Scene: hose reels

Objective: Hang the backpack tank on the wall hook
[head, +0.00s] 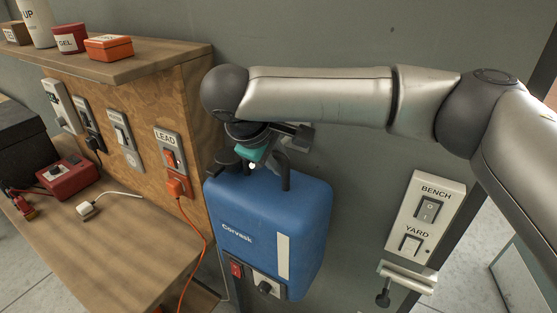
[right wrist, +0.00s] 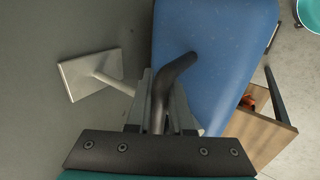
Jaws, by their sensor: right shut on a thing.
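The backpack tank (head: 268,225) is a blue box with a white strip and dark top handle, upright beside the grey wall. My right gripper (head: 262,158) is over its top, shut on the handle. In the right wrist view the bent dark handle (right wrist: 172,80) passes between the fingers (right wrist: 160,115), with the blue tank top (right wrist: 215,60) to the right. A pale plate with a peg (right wrist: 92,75), which looks like the wall hook, is on the wall to the left. The peg's end meets the gripper in the picture; contact cannot be told. My left gripper is out of view.
A wooden bench (head: 95,235) stands left of the tank, with a red box (head: 68,178) and an orange cord (head: 202,250). A switch panel (head: 427,215) is on the wall at right, above a pale bracket (head: 408,276) with a dark knob.

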